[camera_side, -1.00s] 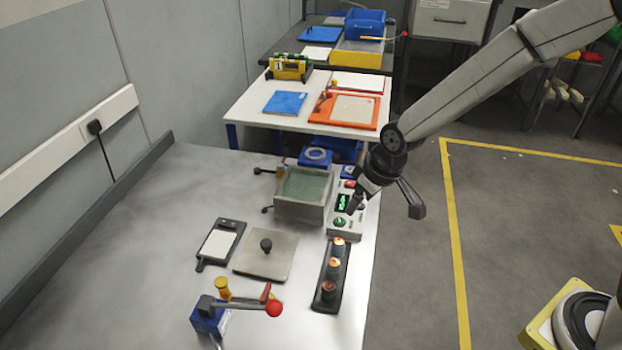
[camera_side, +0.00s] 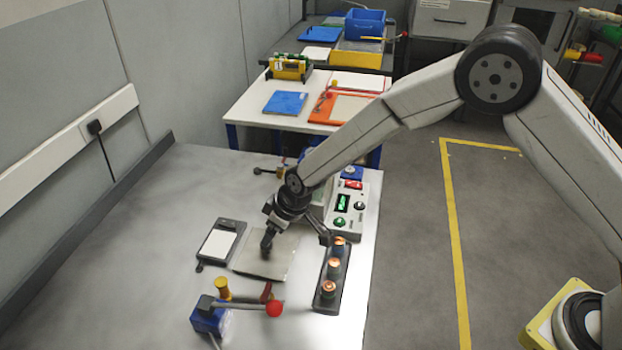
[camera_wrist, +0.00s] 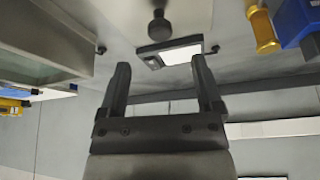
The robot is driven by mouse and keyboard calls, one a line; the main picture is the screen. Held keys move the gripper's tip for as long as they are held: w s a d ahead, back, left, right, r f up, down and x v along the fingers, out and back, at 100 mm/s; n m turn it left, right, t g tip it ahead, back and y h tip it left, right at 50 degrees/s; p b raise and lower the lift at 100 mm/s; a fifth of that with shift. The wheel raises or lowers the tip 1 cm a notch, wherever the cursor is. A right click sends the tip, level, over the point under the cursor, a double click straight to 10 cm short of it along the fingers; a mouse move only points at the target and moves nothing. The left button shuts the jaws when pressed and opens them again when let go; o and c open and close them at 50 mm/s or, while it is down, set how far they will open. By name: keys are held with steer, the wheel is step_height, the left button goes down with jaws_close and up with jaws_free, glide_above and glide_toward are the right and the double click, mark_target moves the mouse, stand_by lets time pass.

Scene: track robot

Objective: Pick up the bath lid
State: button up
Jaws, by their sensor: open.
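The bath lid (camera_side: 262,265) is a flat grey-beige square plate lying on the light metal table. Its dark knob (camera_wrist: 158,26) shows in the wrist view, ahead of and between the fingertips. In the side view the knob is hidden at my gripper's left finger. My gripper (camera_side: 297,242) hangs over the lid's far right side with its fingers apart. In the wrist view my gripper (camera_wrist: 161,64) is open, with nothing between its fingers. The grey bath (camera_wrist: 45,38) stands at the left of the wrist view; my arm mostly hides it in the side view.
A black-framed white pad (camera_side: 219,243) lies left of the lid. A black rack (camera_side: 331,280) with orange-topped knobs stands to its right. A blue clamp (camera_side: 210,316) with a red-ball lever is in front. A control box (camera_side: 350,208) stands behind. The table's left side is clear.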

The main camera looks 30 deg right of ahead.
mark_target(267, 249)
steer(key=shift+x, duration=1.2)
steer(key=shift+f, duration=0.1)
steer(key=shift+x, duration=2.5)
jaws_close()
